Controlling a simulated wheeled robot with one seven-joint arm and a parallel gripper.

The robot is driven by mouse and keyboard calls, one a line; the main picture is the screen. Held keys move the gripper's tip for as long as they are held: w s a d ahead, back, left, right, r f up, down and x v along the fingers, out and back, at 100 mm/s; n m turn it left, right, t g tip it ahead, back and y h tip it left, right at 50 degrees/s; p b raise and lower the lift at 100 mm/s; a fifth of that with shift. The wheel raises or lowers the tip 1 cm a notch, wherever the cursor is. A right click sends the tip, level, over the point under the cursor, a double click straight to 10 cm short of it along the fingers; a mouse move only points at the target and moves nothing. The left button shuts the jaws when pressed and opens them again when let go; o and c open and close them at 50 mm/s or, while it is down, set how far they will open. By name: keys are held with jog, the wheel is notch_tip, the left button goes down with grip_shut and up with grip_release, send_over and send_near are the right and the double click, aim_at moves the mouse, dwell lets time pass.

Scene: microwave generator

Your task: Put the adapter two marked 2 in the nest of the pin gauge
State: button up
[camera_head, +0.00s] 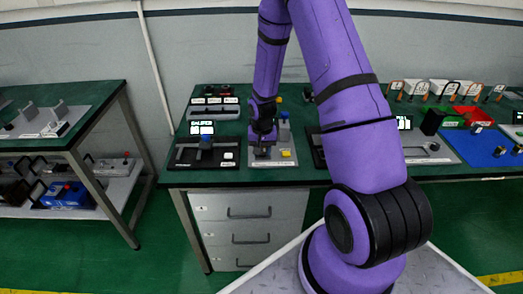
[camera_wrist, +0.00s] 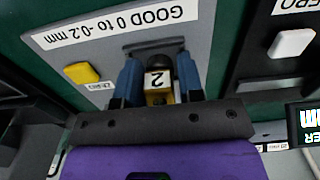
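Adapter two (camera_wrist: 158,79), a small block with a white label marked 2 and brass-coloured sides, sits between the two blue fingers of my gripper (camera_wrist: 159,72) in the wrist view. The fingers appear closed on its sides. In the head view my gripper (camera_head: 262,138) points down over the grey plate of the pin gauge (camera_head: 285,136). That plate, lettered "GOOD 0 to -0.2 mm", also shows in the wrist view (camera_wrist: 100,58). A dark part of the gauge (camera_wrist: 154,45) lies just beyond the adapter. I cannot tell whether the adapter touches the nest, which the fingers partly hide.
A yellow button (camera_wrist: 82,73) is on the gauge plate. A neighbouring dark gauge with a white button (camera_wrist: 291,43) and a display (camera_wrist: 305,123) stands close by. Another gauge (camera_head: 205,150) is left of my gripper in the head view. A blue mat (camera_head: 482,148) lies far right.

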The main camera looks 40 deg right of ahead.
jog(key=shift+s+d+f, duration=0.15)
jog(key=shift+s+d, duration=0.1)
jog(key=shift+s, duration=0.1)
notch_tip(320, 180, up, 14)
jog(key=shift+w+a+f, duration=0.15)
jog(key=shift+w+f, duration=0.1)
jog(key=s+a+r+n+t, duration=0.1)
jog(key=s+a+r+n, duration=0.15)
jog(key=s+r, duration=0.45)
jog(key=s+a+r+n+t, duration=0.1)
jog(key=s+a+r+t, duration=0.2)
jog(key=r, duration=0.7)
jog(key=s+a+r+n, duration=0.1)
jog(key=s+a+r, duration=0.45)
jog(key=r, duration=0.35)
jog(key=s+a+r+n+t, duration=0.1)
jog(key=s+r+n, duration=0.1)
jog(key=s, duration=0.8)
jog(key=shift+s+a+r, duration=0.25)
jog(key=shift+a+r, duration=0.1)
jog(key=shift+r, duration=0.2)
